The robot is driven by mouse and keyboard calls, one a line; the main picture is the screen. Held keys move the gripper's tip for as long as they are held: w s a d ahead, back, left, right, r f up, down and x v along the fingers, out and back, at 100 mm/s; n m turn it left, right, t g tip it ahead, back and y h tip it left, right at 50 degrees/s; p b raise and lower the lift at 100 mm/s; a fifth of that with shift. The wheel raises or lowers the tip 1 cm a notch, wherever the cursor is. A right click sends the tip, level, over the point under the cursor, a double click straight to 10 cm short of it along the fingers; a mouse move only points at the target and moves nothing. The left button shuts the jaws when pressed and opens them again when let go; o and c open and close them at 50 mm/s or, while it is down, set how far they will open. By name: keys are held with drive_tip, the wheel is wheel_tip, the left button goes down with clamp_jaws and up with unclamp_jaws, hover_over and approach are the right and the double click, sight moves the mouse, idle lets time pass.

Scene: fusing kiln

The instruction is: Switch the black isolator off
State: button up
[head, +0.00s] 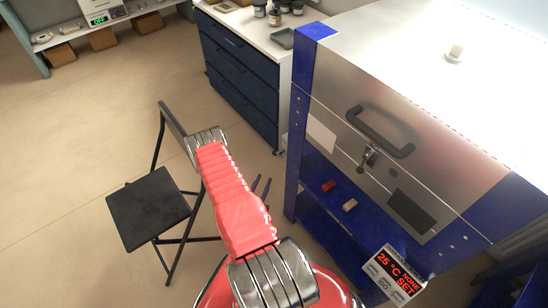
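I cannot pick out the black isolator for certain. A white unit (92,6) at the top left carries a small screen reading OFF in green, with a small dark part (118,11) beside it, too small to make out. The kiln (335,110) stands at the right, its steel front shut, with a dark bar handle (380,132) and a latch (368,157). My red arm hides part of the middle. Two dark fingertips of my gripper (261,187) show past the arm, apart, with nothing seen between them; they touch nothing visible.
A black folding chair (148,207) stands left of my arm. A dark blue drawer cabinet (240,75) stands behind.

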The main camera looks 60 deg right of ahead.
drive_tip(key=w+d, duration=0.1)
drive_tip(key=d, duration=1.2)
drive_tip(key=shift+w+d, duration=0.25)
drive_tip(key=shift+d, duration=0.05)
clamp_jaws()
drive_tip(key=shift+s, duration=0.15)
